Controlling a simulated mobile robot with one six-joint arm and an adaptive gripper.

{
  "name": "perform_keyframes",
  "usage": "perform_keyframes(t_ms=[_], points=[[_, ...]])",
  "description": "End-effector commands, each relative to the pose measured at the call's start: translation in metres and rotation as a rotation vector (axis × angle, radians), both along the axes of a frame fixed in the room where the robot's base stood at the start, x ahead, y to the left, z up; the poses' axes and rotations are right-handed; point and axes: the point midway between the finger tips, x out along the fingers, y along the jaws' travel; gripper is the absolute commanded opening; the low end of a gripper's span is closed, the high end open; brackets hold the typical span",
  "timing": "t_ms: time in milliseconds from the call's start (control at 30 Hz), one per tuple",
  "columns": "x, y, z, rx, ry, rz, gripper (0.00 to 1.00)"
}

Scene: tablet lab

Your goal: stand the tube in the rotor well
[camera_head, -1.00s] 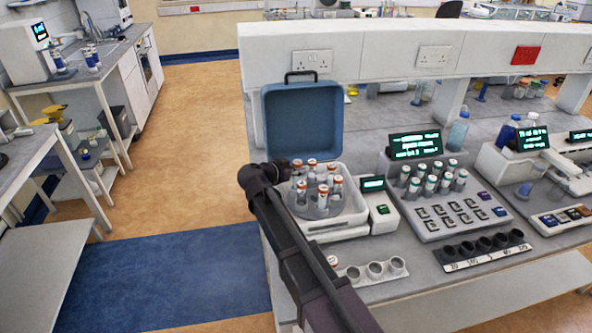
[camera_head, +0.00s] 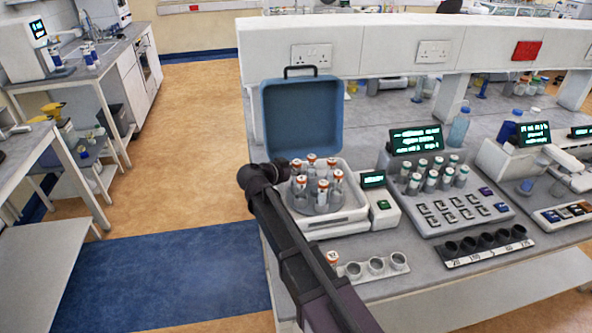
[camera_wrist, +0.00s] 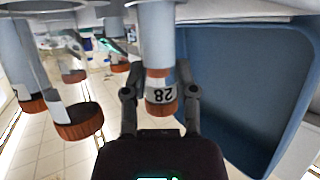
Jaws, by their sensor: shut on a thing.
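My gripper (camera_wrist: 160,95) is shut on an upright tube (camera_wrist: 156,45) with an orange-brown cap and a white band marked 28, seen upside down in the wrist view. The tube's lower end reaches the grey rotor at the picture's top edge; I cannot tell whether it is seated in a well. In the head view, the rotor (camera_head: 318,208) sits in the white centrifuge (camera_head: 335,228) and bears several orange-capped tubes. Which of these I hold is unclear there, and my fingertips are hidden. Neighbouring capped tubes (camera_wrist: 78,118) stand left of my gripper in the wrist view.
The open blue lid (camera_head: 303,115) rises behind the rotor and fills the right of the wrist view (camera_wrist: 240,85). A holder with empty cups (camera_head: 376,266) and one capped tube stands in front. A rack of pale-capped tubes (camera_head: 437,175) is to the right.

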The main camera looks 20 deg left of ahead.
Motion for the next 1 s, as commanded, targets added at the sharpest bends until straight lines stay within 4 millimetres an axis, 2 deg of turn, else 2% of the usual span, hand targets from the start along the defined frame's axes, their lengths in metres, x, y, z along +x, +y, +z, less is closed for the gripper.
perform_keyframes(t_ms=[733,767,800,900,1000], points=[[-0.0005,0.0009,-0.0113,0.000,0.000,0.001,0.00],[-0.0006,0.0009,-0.0111,0.000,0.000,0.001,0.40],[-0.0006,0.0009,-0.0106,0.000,0.000,0.001,0.52],[-0.0006,0.0009,-0.0106,0.000,0.000,0.001,0.77],[-0.0005,0.0009,-0.0105,0.000,0.000,0.001,0.77]])
